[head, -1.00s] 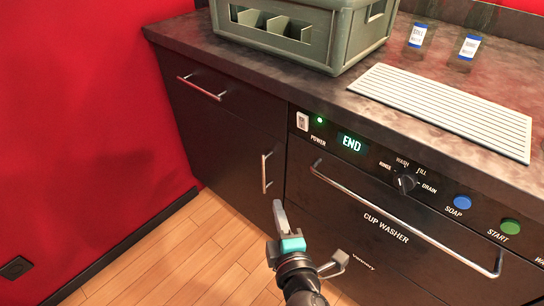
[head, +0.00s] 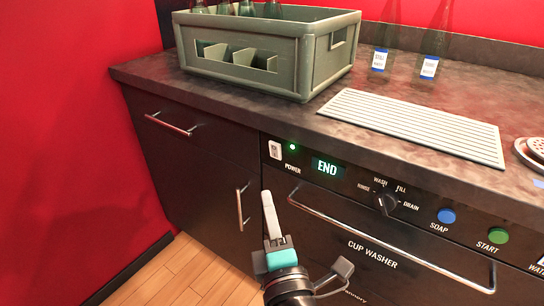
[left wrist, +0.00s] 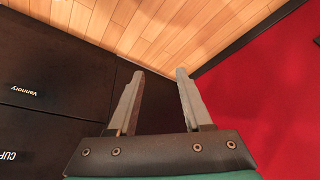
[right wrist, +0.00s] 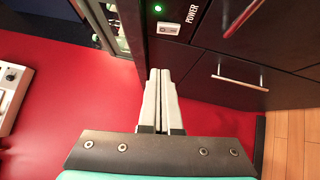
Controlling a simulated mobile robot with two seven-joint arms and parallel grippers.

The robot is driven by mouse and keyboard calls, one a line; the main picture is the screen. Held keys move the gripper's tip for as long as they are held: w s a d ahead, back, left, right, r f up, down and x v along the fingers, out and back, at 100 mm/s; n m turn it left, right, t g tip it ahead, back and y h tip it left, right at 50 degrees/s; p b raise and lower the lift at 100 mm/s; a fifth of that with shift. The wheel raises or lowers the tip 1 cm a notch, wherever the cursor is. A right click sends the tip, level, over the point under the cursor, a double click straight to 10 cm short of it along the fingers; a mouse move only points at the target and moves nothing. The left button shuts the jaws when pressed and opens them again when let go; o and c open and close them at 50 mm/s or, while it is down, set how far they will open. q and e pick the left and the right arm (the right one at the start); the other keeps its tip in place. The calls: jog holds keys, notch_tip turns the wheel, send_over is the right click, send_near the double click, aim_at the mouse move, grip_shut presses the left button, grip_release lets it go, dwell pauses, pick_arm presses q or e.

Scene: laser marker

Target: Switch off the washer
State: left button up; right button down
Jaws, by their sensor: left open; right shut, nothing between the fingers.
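The cup washer (head: 350,225) is a dark front under the counter. Its white power switch (head: 275,150) is at the panel's left end, beside a lit green lamp (head: 292,147) and a display (head: 327,168) reading END. The switch also shows in the right wrist view (right wrist: 168,29), with the green lamp lit. My right gripper (head: 267,194) is shut and empty, its tip pointing up below the switch and apart from it in the picture. It also shows in the right wrist view (right wrist: 160,72). My left gripper (left wrist: 161,74) is open and empty, seen only in its wrist view.
On the counter stand a green crate (head: 290,82) with bottles, labelled bottles (head: 379,60) and a white ribbed mat (head: 410,122). The washer's long handle (head: 390,238) and a cabinet handle (head: 239,208) stick out near my right gripper. A red wall (head: 60,150) is at left.

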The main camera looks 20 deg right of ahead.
send_near(270, 145)
jog(key=w+a, duration=0.3)
jog(key=w, duration=0.1)
jog(key=w+d, duration=0.2)
jog(key=d, duration=0.1)
jog(key=shift+d+r+p, duration=0.15)
jog(key=shift+d+p, duration=0.05)
jog(key=shift+p, duration=0.15)
pick_arm(q)
jog(key=shift+f, duration=0.95)
pick_arm(e)
jog(key=shift+w, duration=0.1)
pick_arm(q)
jog(key=shift+w+r, duration=0.1)
pick_arm(e)
jog(key=p, duration=0.2)
jog(key=shift+w+d+r+m+p, duration=0.15)
jog(key=shift+d+r+m+p, duration=0.05)
jog(key=shift+r+m+p, duration=0.1)
pick_arm(q)
jog(key=shift+g, duration=0.5)
jog(key=f, duration=0.3)
jog(key=s+f, duration=0.1)
jog(key=f, duration=0.1)
pick_arm(e)
jog(key=shift+f, duration=0.15)
pick_arm(q)
jog(key=shift+a, duration=0.1)
